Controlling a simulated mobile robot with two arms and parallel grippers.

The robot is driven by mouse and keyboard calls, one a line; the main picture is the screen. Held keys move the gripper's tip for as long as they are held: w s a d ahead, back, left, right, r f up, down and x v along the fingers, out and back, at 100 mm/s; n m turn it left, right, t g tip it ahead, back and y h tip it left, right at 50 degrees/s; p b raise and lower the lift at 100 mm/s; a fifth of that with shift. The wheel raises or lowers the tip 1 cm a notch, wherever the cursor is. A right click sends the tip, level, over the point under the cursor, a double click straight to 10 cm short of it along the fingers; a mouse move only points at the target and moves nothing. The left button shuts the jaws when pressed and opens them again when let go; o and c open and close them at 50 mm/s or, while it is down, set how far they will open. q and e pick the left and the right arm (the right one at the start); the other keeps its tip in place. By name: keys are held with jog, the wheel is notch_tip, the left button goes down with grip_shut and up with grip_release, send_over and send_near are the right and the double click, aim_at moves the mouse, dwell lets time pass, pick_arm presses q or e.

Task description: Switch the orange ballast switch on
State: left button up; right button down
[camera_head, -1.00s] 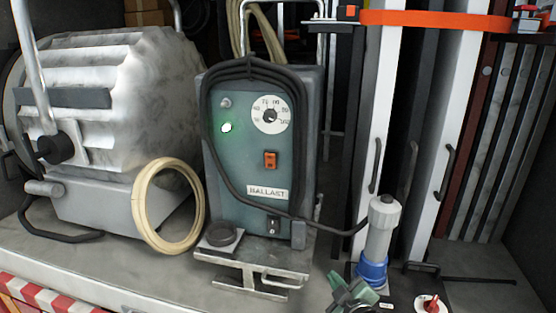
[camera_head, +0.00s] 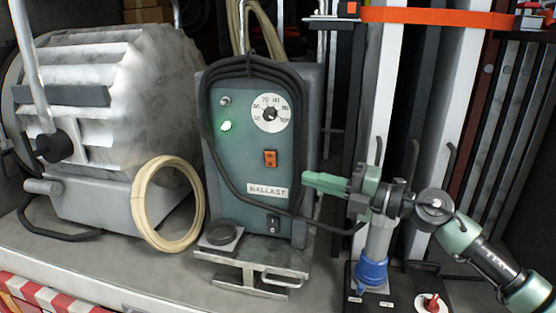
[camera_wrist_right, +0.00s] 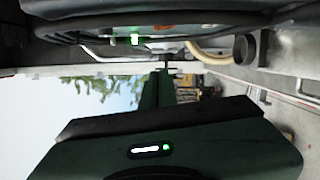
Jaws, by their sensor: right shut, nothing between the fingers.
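The teal ballast box (camera_head: 235,165) stands upright on the truck bed in the head view. Its orange switch (camera_head: 270,158) sits mid-front, above the BALLAST label (camera_head: 267,191). A green lamp (camera_head: 226,126) glows at the upper left of its front, below a small knob. My right gripper (camera_head: 308,184) is shut and empty, just right of the box's front, lower than the orange switch and apart from it. In the right wrist view, the gripper's dark body fills the lower part, and the green lamp (camera_wrist_right: 135,40) shows at the top. My left gripper is not in view.
A black cable loops around the box front. A black switch (camera_head: 273,223) sits below the label. A cream cable coil (camera_head: 168,204) and a big lamp housing (camera_head: 110,110) stand at left. A blue-based plug (camera_head: 372,272) stands below my right arm.

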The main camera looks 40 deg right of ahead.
aim_at(270, 159)
jog(key=w+a+p, duration=0.1)
jog(key=w+p, duration=0.1)
jog(key=w, duration=0.9)
jog(key=shift+w+a+r+p, duration=0.25)
jog(key=shift+r+p, duration=0.05)
jog(key=shift+r, duration=0.1)
